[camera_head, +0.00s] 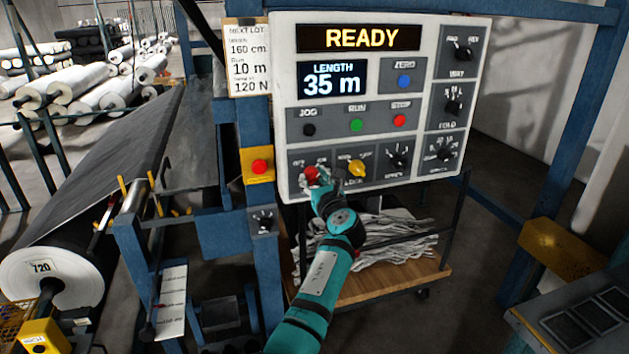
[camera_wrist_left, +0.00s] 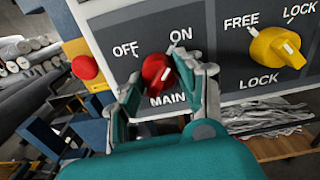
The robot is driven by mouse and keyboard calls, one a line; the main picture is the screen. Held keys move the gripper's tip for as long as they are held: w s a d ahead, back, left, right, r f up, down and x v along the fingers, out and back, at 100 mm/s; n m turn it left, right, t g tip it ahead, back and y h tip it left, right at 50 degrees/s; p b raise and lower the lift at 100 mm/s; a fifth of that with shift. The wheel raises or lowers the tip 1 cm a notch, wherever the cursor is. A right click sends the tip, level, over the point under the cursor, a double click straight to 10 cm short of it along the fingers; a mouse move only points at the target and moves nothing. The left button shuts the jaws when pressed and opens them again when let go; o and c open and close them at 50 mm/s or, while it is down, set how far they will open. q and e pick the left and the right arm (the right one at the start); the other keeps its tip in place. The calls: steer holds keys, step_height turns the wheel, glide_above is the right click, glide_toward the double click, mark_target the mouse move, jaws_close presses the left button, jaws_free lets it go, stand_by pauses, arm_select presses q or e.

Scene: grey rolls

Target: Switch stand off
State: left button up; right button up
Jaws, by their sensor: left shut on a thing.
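The control stand's panel (camera_head: 282,110) is lit and its top display (camera_head: 358,38) reads READY. The red MAIN knob (camera_head: 311,173) sits at the panel's lower left, between OFF and ON labels. In the left wrist view the red knob (camera_wrist_left: 156,72) has a white mark on its right side, nearer the ON label. My left gripper (camera_head: 320,183) reaches up from below and is shut on this knob. Its two fingers (camera_wrist_left: 163,92) stand on either side of the knob in the wrist view and hide part of its rim. My right gripper is not in view.
A yellow LOCK knob (camera_head: 356,168) is just right of the red one. A red button on a yellow box (camera_head: 260,166) is to the left. The length screen (camera_head: 332,80) reads 35 m. A dark roll (camera_head: 60,270) lies at lower left.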

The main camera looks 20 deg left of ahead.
arm_select(q)
steer(key=shift+f+n+b, duration=0.15)
steer(key=shift+n+b, duration=0.45)
steer(key=shift+n, duration=0.4)
steer(key=n+b, duration=0.3)
steer(key=n, duration=0.2)
steer(key=shift+b, duration=0.3)
steer(key=n+b, duration=0.3)
steer(key=n, duration=0.1)
steer(key=shift+n, duration=0.4)
steer(key=n+b, duration=0.2)
steer(key=n, duration=0.1)
steer(key=shift+b, duration=0.4)
steer(key=shift+n+b, duration=0.7)
steer(key=shift+n, duration=0.5)
steer(key=shift+r, duration=0.2)
steer(key=o, duration=1.2)
steer(key=shift+c, duration=0.2)
